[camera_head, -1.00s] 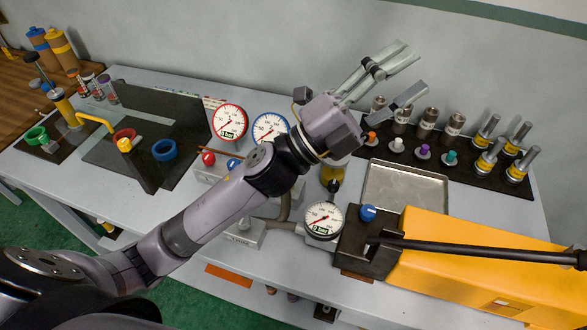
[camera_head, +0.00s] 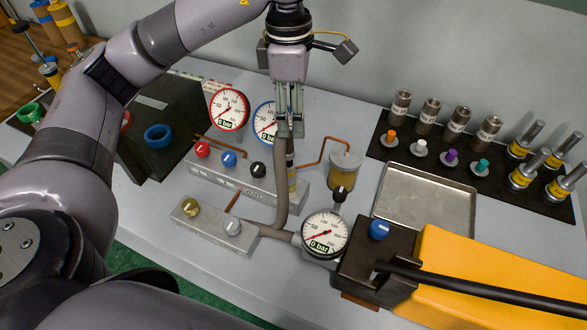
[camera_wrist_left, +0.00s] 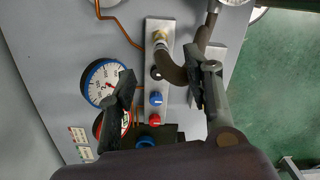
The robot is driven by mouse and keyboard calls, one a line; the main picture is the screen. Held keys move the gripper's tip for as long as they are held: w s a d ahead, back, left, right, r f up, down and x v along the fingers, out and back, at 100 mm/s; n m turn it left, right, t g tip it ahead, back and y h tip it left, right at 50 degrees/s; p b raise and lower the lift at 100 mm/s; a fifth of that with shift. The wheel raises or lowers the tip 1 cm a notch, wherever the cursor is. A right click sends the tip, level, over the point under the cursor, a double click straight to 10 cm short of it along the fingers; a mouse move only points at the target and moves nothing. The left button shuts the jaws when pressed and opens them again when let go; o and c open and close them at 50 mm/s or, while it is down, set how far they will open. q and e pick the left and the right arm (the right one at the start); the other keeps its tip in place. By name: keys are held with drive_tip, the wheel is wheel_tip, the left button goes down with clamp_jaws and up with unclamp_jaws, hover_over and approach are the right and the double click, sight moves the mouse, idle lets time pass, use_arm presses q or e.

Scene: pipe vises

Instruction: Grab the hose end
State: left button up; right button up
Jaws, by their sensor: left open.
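A grey-brown hose (camera_head: 281,195) rises from the gauge fitting beside the yellow pump and arches up to my left gripper (camera_head: 291,130). My left gripper (camera_wrist_left: 165,90) points down, open, at the top of the arch. The right finger overlaps the hose in that view; I cannot tell whether they touch. The top of the bend is partly hidden in the head view.
Red (camera_head: 229,108) and blue (camera_head: 266,120) gauges stand close behind the gripper. A third gauge (camera_head: 325,232) sits by the yellow pump (camera_head: 480,275) with its black lever. An empty metal tray (camera_head: 428,198) lies to the right, before a black mat with several fittings.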

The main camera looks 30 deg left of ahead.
sight(288, 151)
use_arm(q)
drive_tip(key=shift+y, duration=0.3)
drive_tip(key=f, duration=0.7)
drive_tip(key=a+f, duration=0.1)
drive_tip(key=f, duration=0.3)
drive_tip(key=shift+f+p, duration=0.15)
drive_tip(key=shift+p, duration=0.25)
drive_tip(key=f, duration=0.1)
drive_tip(key=f+p, duration=0.1)
drive_tip(key=f, duration=0.1)
drive_tip(key=f+p, duration=0.1)
drive_tip(key=f, duration=0.1)
drive_tip(key=shift+s+f, duration=0.1)
drive_tip(key=shift+s, duration=0.15)
drive_tip(key=shift+f, duration=0.25)
drive_tip(key=shift+c, duration=0.5)
clamp_jaws()
drive_tip(key=shift+w, duration=0.1)
